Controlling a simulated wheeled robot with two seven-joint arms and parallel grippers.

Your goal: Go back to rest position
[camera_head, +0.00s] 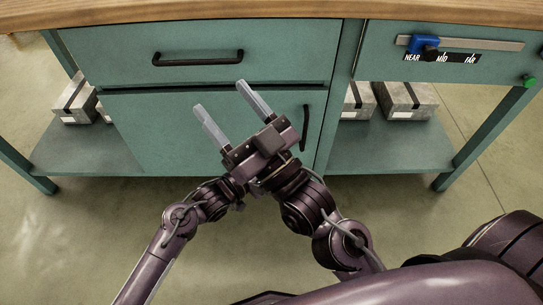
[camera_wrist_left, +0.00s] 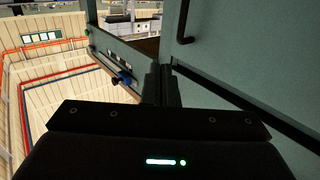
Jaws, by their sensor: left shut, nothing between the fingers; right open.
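My right gripper (camera_head: 226,106) is in the middle of the head view, with its two pale fingers spread apart and nothing between them. It is in front of the teal cabinet from this viewpoint. My left arm comes in from the lower left, and its gripper is hidden behind the right gripper in the head view. In the left wrist view my left gripper (camera_wrist_left: 161,84) shows its dark fingers together, with nothing visible between them. The two arms overlap closely in the head view; I cannot tell whether they touch.
A teal workbench (camera_head: 110,60) with a wooden top (camera_head: 200,10) stands ahead. It has a drawer handle (camera_head: 198,57) and a door handle (camera_head: 305,128). A blue slider (camera_head: 424,44) sits near NEAR. Grey blocks (camera_head: 405,98) lie on the lower shelf. The floor in front is clear.

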